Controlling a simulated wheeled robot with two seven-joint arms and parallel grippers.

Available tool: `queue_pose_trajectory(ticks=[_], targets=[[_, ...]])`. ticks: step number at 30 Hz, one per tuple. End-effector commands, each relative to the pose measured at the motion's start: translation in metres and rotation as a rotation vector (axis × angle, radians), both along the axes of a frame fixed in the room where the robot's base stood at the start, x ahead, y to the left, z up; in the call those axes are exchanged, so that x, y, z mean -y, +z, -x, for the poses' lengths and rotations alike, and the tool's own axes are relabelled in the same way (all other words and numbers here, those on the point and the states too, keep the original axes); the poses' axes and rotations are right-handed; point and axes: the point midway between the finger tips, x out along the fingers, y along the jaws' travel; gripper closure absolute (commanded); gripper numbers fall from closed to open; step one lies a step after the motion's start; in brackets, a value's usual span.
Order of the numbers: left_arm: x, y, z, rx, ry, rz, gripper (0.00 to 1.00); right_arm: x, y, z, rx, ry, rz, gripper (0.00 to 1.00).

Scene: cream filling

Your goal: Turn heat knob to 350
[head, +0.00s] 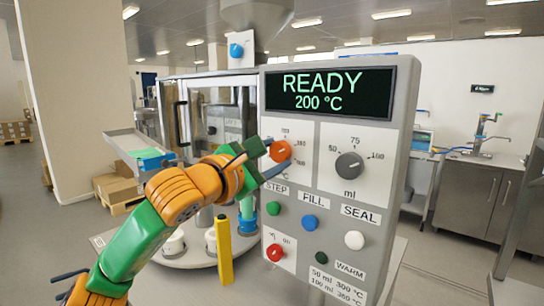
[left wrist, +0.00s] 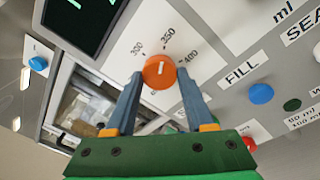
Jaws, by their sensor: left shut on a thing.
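The heat knob is a round orange dial (head: 280,151) on a white plate at the upper left of the grey panel (head: 409,150). My left gripper (head: 265,158) reaches it from the left. In the left wrist view the fingers (left wrist: 159,76) stand on either side of the orange knob (left wrist: 159,71) and are shut on it. Marks 300, 350 and 400 show around it; its short white line points roughly upward in that view, toward the 350 side, but the exact setting is hard to tell. The display (head: 329,93) reads READY, 200 °C. My right gripper is out of view.
A grey ml knob (head: 349,166) sits right of the heat knob. Below are green (head: 273,208), blue (head: 309,223) and white (head: 354,240) buttons, and a red knob (head: 275,252). A yellow post (head: 224,250) stands left of the panel.

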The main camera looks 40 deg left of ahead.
Motion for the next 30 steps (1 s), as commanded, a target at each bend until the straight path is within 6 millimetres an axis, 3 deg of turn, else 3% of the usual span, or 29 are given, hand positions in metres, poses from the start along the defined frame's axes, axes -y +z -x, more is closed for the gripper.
queue_pose_trajectory(ticks=[7,8,11,20,30], targets=[[0.0,0.001,0.0,0.003,0.001,0.001,1.0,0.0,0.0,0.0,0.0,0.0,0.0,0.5],[0.0,0.001,0.0,0.004,0.001,0.001,0.41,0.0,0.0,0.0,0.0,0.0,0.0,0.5],[0.0,0.001,0.0,0.002,0.001,0.001,0.16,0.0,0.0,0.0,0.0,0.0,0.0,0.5],[0.0,0.0,0.003,0.001,0.0,0.001,0.16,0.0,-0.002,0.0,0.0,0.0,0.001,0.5],[0.001,-0.002,0.064,0.005,0.001,0.001,0.16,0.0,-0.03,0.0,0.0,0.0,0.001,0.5]])
